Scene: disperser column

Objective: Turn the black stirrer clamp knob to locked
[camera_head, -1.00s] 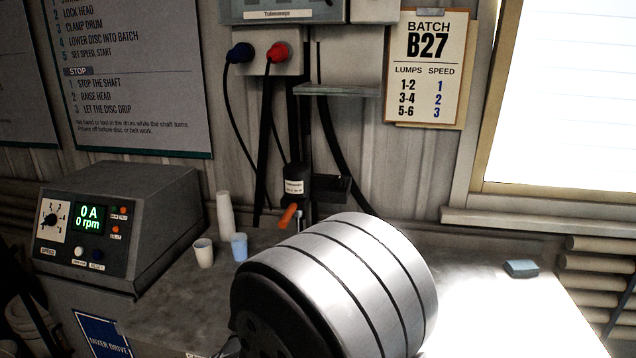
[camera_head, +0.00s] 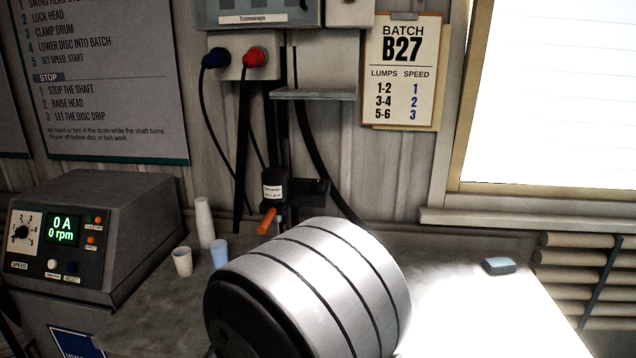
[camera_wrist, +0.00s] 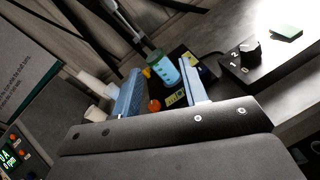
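My gripper (camera_wrist: 162,68) is open in the wrist view, its two pale blue fingers apart with nothing held. A black knob (camera_wrist: 251,52) sits on a dark plate marked 1 and 2, to the right of my fingers and apart from them. I cannot tell whether it is the stirrer clamp knob. A black stirrer head (camera_head: 275,184) with a white label and an orange handle (camera_head: 267,221) stands at the back of the bench. A teal cylinder (camera_wrist: 163,72) shows beyond the gap between my fingers. In the head view my striped arm link hides the gripper and the bench behind it.
A grey control box (camera_head: 90,235) reading 0 A and 0 rpm stands at the left. Paper cups (camera_head: 182,261) stand beside it. A small shelf (camera_head: 312,94) juts from the wall above the stirrer head. A blue-grey block (camera_head: 498,266) lies on the otherwise clear right side.

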